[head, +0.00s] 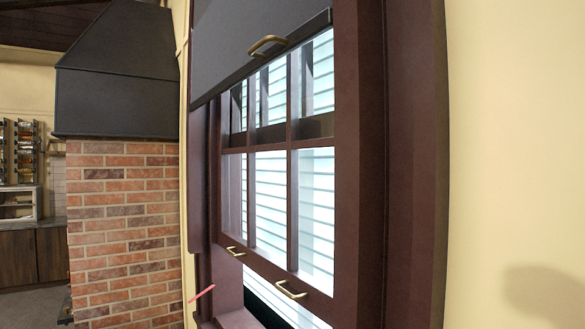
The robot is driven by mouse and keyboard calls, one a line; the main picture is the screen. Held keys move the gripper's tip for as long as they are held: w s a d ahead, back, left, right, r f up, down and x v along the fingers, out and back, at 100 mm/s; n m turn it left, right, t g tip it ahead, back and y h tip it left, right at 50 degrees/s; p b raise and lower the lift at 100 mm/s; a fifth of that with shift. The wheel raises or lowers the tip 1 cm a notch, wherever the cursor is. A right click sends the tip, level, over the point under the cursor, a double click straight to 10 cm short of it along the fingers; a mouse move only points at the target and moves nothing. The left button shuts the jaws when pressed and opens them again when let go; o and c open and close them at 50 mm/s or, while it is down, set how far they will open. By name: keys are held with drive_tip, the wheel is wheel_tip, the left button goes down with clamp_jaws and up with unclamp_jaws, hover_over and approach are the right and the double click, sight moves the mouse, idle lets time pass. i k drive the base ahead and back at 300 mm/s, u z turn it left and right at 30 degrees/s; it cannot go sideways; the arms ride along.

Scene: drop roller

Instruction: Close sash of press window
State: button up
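The press window has a dark brown frame (412,170) and fills the middle of the view. Its lower sash (330,215) has panes split by thin bars and two brass handles on its bottom rail, one on the left (236,251) and one on the right (291,290). The sash is raised: a gap (275,303) shows below its bottom rail, with siding outside visible through it. The sill is mostly cut off by the bottom edge. I cannot make out my gripper in this view.
A dark shade (235,40) with a brass handle (267,45) covers the window's top. A short pink strip (202,293) shows at lower left; I cannot tell what it is. A brick chimney (125,220) with a black hood (118,75) stands left. Bare cream wall (515,150) is right.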

sight(316, 296)
drive_tip(key=k, duration=0.65)
drive_tip(key=u, duration=0.35)
drive_tip(key=i, duration=1.3)
drive_tip(key=u, duration=0.5)
drive_tip(key=i, duration=1.3)
drive_tip(key=z, duration=0.5)
drive_tip(key=i, duration=0.4)
drive_tip(key=z, duration=0.4)
